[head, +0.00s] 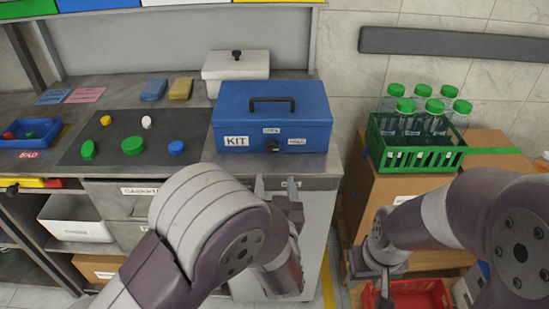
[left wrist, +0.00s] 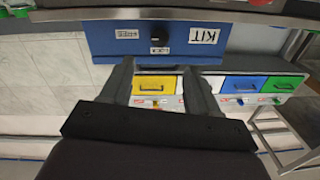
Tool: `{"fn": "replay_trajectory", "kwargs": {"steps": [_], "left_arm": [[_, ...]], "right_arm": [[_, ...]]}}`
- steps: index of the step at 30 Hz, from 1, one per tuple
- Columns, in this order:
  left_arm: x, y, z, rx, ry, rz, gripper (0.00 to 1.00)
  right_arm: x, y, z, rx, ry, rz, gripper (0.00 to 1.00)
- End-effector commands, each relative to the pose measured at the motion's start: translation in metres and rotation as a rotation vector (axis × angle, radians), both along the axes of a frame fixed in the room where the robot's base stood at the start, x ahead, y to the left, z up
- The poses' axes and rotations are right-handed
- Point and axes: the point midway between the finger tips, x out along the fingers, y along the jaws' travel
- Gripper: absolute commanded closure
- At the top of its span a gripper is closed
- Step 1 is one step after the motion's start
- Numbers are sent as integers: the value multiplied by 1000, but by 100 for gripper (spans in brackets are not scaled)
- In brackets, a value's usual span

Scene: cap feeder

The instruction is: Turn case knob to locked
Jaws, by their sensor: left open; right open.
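The blue case (head: 272,105) with a KIT label stands closed on the counter's right part. Its dark round knob (head: 272,145) sits on the front face, with small labels above and to the right that I cannot read surely. In the left wrist view, which is upside down, the case (left wrist: 103,38) and knob (left wrist: 158,32) show ahead of the fingers. My left gripper (head: 278,189) is open and empty in front of the case, apart from the knob. Its fingers (left wrist: 160,70) straddle the knob's line in the wrist view. My right gripper (head: 382,287) is open, low at the right.
A green crate (head: 425,157) with several green-capped bottles stands on cardboard boxes at right. A white lidded box (head: 230,68) is behind the case. A dark mat (head: 75,152) with coloured caps lies left. A red bin (head: 428,297) is below my right arm.

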Motion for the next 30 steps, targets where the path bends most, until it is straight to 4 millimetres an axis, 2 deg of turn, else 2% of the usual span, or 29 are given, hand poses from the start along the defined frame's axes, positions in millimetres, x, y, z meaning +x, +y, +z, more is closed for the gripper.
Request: {"fn": "replay_trajectory", "kwargs": {"steps": [9,13,18,26,30], "left_arm": [[77,4,-1,-1,2,1,39],[102,5,-1,0,4,0,39],[117,5,-1,0,3,-2,39],[119,5,-1,0,5,-3,39],[119,5,-1,0,5,-3,85]], "right_arm": [[0,0,-3,0,1,0,57],[0,0,-4,0,1,0,57],[0,0,-4,0,1,0,57],[0,0,-4,0,1,0,57],[0,0,-4,0,1,0,57]]}}
